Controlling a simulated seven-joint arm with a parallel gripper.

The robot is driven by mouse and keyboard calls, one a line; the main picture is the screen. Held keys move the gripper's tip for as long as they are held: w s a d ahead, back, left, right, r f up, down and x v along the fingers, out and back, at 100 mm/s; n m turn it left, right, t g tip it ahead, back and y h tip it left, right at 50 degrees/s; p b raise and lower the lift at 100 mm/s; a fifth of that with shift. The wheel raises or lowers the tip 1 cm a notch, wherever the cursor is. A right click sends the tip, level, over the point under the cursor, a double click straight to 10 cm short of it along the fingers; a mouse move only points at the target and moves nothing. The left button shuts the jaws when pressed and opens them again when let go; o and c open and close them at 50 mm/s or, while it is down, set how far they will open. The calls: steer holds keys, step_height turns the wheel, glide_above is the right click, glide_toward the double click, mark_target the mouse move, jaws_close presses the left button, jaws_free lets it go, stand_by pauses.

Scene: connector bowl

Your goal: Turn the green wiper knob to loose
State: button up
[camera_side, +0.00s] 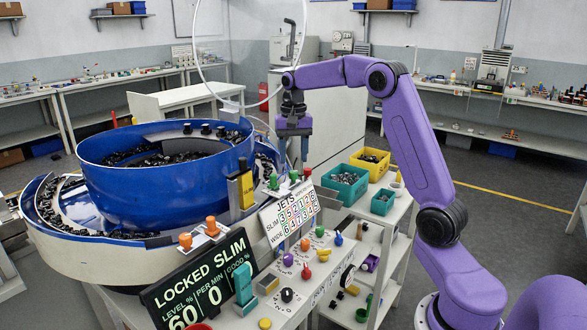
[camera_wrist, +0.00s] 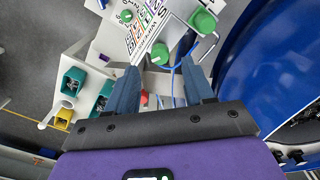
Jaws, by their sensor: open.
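In the side view, green knobs (camera_side: 274,182) and (camera_side: 293,175) stand below the gripper, behind the board. In the wrist view, a large green knob (camera_wrist: 202,22) lies beyond the right fingertip, and a smaller green knob (camera_wrist: 160,53) shows between the fingertips. I cannot tell which green knob is the wiper knob.
A black display (camera_side: 200,285) reads LOCKED SLIM, 60, 0, 0. Orange knobs (camera_side: 185,240) stand behind it. Coloured buttons and knobs cover the front panel (camera_side: 325,270). Teal bins (camera_side: 345,184) and a yellow bin (camera_side: 370,164) sit to the right. A blue cable (camera_wrist: 205,50) runs by the right finger.

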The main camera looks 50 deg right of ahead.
mark_target(293, 172)
steer(key=shift+f, duration=2.35)
jaws_close()
